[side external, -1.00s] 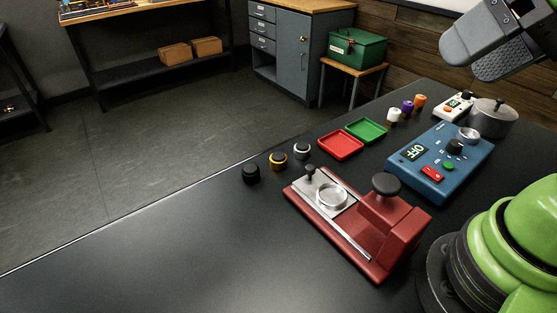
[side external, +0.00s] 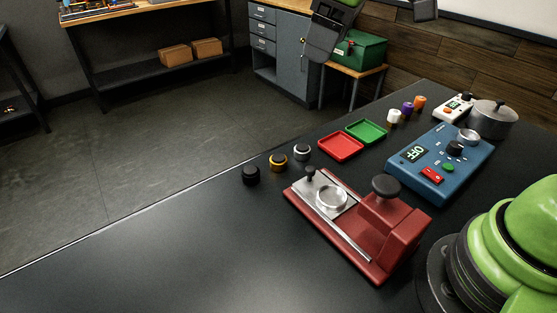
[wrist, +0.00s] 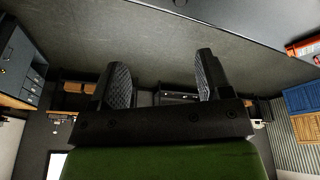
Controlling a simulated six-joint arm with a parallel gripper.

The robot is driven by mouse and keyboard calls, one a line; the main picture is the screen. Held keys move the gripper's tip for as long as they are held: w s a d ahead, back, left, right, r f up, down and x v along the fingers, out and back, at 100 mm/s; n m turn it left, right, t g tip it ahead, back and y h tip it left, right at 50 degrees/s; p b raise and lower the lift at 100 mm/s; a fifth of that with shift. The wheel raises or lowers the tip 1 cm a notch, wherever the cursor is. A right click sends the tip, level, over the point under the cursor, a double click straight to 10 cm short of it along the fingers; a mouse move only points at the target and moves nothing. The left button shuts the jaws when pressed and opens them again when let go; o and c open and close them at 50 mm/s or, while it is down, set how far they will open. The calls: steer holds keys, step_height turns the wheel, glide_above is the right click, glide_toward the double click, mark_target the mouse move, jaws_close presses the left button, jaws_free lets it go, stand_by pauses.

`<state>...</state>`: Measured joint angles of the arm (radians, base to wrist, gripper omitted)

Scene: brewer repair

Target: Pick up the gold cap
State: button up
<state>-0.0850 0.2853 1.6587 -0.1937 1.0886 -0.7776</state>
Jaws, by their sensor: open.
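The gold cap (side external: 278,161), black with a gold ring, stands on the dark table near its far edge. It sits between a plain black cap (side external: 251,174) on its left and a silver-ringed black cap (side external: 302,151) on its right. My gripper (wrist: 162,68) is open and empty in the wrist view, its two dark ridged fingers wide apart. In the side view it is partly cut off by the top edge, high above and well away from the gold cap. The gold cap does not show in the wrist view.
A red press (side external: 392,246) with a metal plate stands in front of the caps. Red (side external: 341,157) and green (side external: 366,143) trays lie right of them. A blue control box (side external: 460,172) and a pot (side external: 493,123) are farther right. The table's left part is clear.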

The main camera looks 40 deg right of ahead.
steer(key=w+a+f+n+g, duration=0.1)
steer(key=w+f+n+g, duration=0.1)
steer(key=w+f+n, duration=0.6)
steer(key=g+h, duration=0.1)
glide_above(279, 159)
step_height(279, 159, down, 13)
steer(key=shift+s+f, duration=0.1)
steer(key=shift+f, duration=3.15)
steer(key=c, duration=1.1)
